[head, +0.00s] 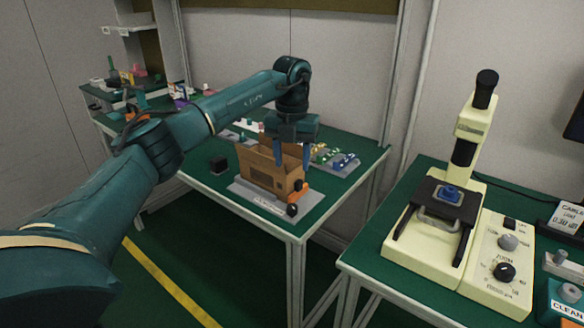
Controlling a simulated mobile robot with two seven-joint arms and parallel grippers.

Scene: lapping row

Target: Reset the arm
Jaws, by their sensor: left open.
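My left arm comes in from the left and reaches over the green-topped table. My left gripper (291,154) points down at the open cardboard box (262,175), with its two blue fingers apart. One finger overlaps the box in the picture and the other is at its right side. I cannot tell whether they touch the box. I see nothing held between the fingers. The box stands on a grey plate (241,192) at the table's front. My right gripper is not in view.
Small parts on a tray (335,162) lie right of the box. A cream microscope (455,200) stands on the right table. A gap separates the two tables. A yellow line (170,284) marks the floor.

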